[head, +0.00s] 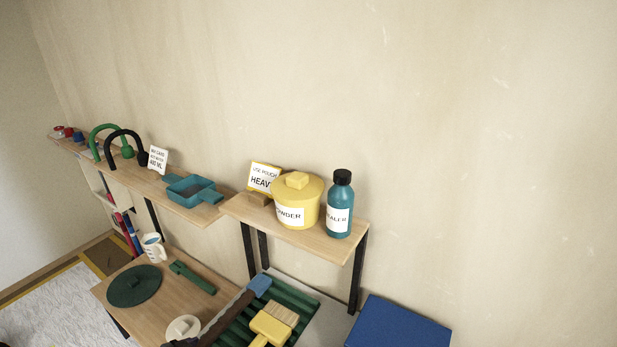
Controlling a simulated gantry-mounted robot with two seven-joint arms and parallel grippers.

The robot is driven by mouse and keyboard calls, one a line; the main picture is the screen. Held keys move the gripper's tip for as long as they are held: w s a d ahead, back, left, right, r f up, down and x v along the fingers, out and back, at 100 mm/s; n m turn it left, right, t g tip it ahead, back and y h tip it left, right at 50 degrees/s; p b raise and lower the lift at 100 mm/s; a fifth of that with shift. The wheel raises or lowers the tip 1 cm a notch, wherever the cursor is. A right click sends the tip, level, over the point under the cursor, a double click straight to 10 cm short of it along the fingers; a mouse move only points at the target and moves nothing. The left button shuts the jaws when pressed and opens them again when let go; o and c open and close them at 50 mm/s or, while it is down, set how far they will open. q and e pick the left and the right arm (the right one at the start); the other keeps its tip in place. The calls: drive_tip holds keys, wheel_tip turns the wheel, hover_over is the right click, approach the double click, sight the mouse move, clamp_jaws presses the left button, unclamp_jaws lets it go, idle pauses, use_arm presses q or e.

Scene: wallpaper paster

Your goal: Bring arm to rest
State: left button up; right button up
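Neither of my grippers shows in the head view, and no arm can be made out. A yellow lidded powder pot (312,190) stands on the right wall shelf. A teal sealer bottle (341,212) with a black cap stands upright to its right. A teal tray (190,192) sits on the left shelf. On the lower table lie a dark green round disc (134,286) and a green tool (190,276). A white measuring cup (153,250) stands at its back edge.
A ribbed green tray (293,298) holds a yellow brush (270,329) and a dark-handled tool with a blue end (260,285). A blue box (398,326) is at lower right. A sign (264,178) stands behind the pot. The upper right is bare wall.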

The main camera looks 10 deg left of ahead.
use_arm(q)
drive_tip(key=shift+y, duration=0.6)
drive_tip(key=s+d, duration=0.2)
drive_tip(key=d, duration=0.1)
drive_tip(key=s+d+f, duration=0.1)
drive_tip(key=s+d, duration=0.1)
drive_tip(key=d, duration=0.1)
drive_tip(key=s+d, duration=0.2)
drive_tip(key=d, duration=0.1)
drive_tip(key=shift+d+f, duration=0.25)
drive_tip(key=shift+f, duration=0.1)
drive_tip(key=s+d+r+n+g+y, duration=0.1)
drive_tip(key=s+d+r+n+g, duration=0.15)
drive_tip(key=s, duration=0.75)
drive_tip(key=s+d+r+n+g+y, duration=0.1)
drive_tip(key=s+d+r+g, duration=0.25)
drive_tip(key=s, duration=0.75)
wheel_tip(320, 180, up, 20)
drive_tip(key=p, duration=2)
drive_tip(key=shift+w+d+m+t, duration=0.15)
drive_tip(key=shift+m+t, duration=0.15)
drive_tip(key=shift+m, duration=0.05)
